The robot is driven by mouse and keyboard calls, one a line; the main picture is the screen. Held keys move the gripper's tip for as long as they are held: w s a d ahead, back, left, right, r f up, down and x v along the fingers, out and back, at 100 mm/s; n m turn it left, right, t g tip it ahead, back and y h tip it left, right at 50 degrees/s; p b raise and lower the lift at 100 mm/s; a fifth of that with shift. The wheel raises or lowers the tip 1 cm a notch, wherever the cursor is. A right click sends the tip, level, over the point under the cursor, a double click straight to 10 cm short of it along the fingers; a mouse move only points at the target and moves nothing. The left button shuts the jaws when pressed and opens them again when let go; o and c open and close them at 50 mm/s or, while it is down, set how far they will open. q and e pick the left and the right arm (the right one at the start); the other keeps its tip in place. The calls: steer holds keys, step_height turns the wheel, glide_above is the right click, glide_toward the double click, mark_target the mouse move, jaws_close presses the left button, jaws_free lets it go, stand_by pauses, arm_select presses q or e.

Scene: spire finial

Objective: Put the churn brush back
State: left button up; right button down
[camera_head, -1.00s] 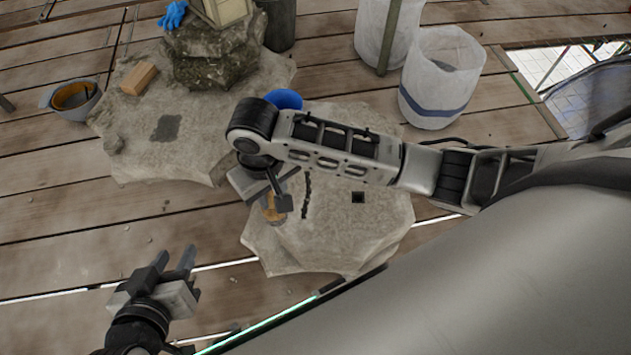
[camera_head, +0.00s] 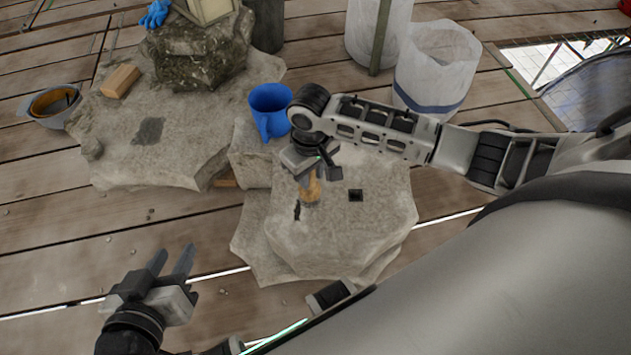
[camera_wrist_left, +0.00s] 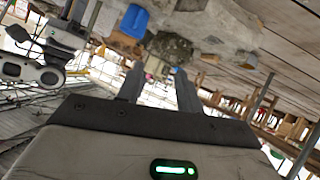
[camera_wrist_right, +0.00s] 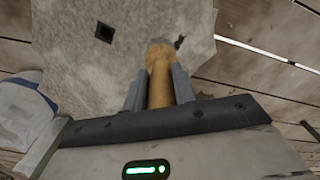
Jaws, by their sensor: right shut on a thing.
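The churn brush (camera_wrist_right: 160,75) shows in the right wrist view as a tan, wooden-looking handle with a rounded end. My right gripper (camera_wrist_right: 158,88) is shut on it. In the head view the tan brush (camera_head: 311,188) hangs below my right gripper (camera_head: 316,173), over the front stone slab (camera_head: 340,235). Whether its lower end touches the slab I cannot tell; any bristles are hidden. The slab has a square dark hole (camera_head: 355,195) to the right of the brush and a dark slit (camera_head: 297,210) at its left. My left gripper (camera_head: 172,260) is open and empty over the planks.
A blue jug (camera_head: 268,98) stands on stone just behind my right gripper. A wood block (camera_head: 121,81) lies on the left slab, with a bucket (camera_head: 52,105) beside it. White bags (camera_head: 436,65) stand at the back right. The planks at front left are clear.

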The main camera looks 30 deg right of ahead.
mark_target(315, 182)
steer(key=shift+w+d+f, duration=0.15)
steer(key=shift+d+f, duration=0.2)
steer(key=shift+f, duration=0.1)
steer(key=f+b, duration=0.2)
steer(key=f, duration=0.1)
steer(key=shift+d+f, duration=0.2)
steer(key=shift+f, duration=0.05)
arm_select(q)
steer(key=shift+w+d+r+t+h, duration=0.1)
steer(key=shift+d+r+t+h, duration=0.15)
steer(key=shift+r, duration=0.25)
steer(key=shift+d+r+t+h, duration=0.1)
steer(key=shift+r+t, duration=0.25)
steer(key=shift+r, duration=0.1)
arm_select(e)
steer(key=c, duration=1.1)
jaws_free()
steer(key=shift+f, duration=0.15)
arm_select(q)
steer(key=shift+f, duration=0.2)
